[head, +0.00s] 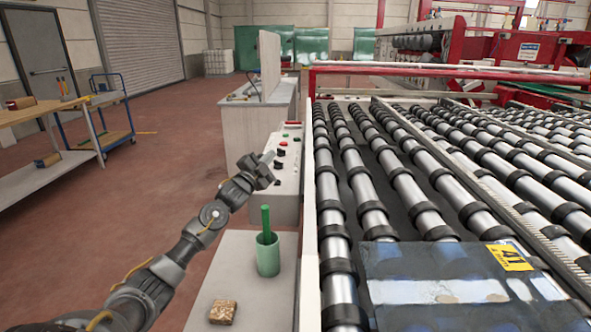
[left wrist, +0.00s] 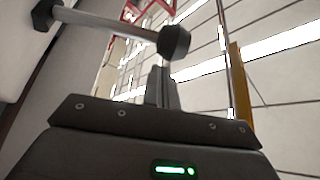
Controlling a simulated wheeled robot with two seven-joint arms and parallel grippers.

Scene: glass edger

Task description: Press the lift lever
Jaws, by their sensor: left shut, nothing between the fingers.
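The lift lever (left wrist: 110,25) shows in the left wrist view as a pale grey bar with a black round knob at its end. Its knob is just above and beyond the tips of my left gripper (left wrist: 162,72); I cannot tell whether they touch. In the head view my left gripper (head: 268,158) is at the near left side of the grey control panel (head: 288,182), which carries red, green and black controls. The gripper is shut and empty. I cannot single out the lever in the head view. My right gripper is not in view.
A roller conveyor (head: 350,160) with a dark glass sheet (head: 440,289) labelled 41 fills the right side. A small table (head: 245,248) bears a green cup (head: 268,257) and a brown speckled block (head: 223,312). The floor to the left is clear up to a workbench and a blue trolley (head: 115,115).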

